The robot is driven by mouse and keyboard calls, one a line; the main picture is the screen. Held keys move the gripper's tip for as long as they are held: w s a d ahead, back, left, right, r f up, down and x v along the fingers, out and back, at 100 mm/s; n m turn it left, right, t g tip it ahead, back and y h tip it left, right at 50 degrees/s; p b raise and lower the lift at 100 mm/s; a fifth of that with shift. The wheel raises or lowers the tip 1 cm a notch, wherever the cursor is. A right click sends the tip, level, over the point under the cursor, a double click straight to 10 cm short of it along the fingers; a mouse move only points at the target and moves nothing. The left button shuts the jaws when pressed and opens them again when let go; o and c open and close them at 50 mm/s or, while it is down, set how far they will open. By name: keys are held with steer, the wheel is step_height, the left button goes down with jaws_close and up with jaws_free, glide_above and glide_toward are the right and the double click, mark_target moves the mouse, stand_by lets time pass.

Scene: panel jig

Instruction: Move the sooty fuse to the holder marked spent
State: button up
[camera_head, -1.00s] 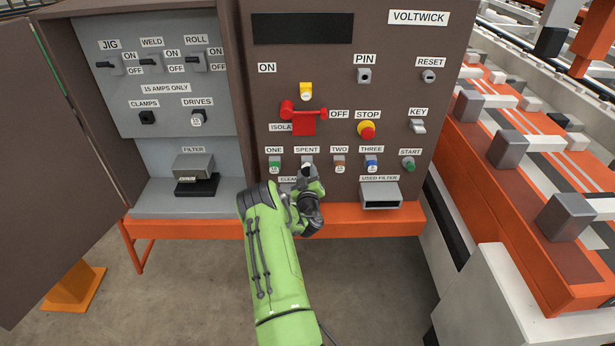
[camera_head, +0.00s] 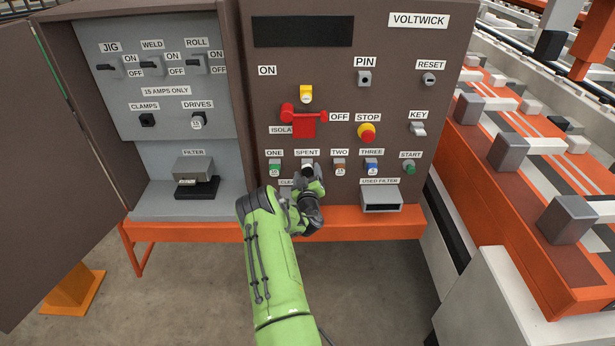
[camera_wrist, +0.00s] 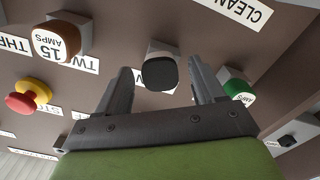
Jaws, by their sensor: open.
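The sooty fuse (camera_wrist: 160,74) is black-faced and sits in a grey holder (camera_wrist: 163,50), between the brown fuse and the green fuse in the wrist view. In the head view this is the holder marked SPENT (camera_head: 307,162), with its label (camera_head: 307,152) above it. My gripper (camera_wrist: 161,72) is open, and its two fingers show on either side of the fuse with gaps on both sides. In the head view my gripper (camera_head: 314,174) is just below and right of that holder and partly hides it. I cannot tell the exact depth between fingertips and fuse.
A green fuse (camera_head: 274,168) and a brown fuse (camera_head: 339,167) flank the holder closely. A blue fuse (camera_head: 372,165) is further right. The DRIVES fuse (camera_head: 198,120) is in the open cabinet. The red isolator handle (camera_head: 304,122) sticks out above. A used filter box (camera_head: 381,198) is lower right.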

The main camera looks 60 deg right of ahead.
steer(key=b+v, duration=0.2)
steer(key=v, duration=1.3)
steer(key=shift+a, duration=0.4)
steer(key=shift+s, duration=0.15)
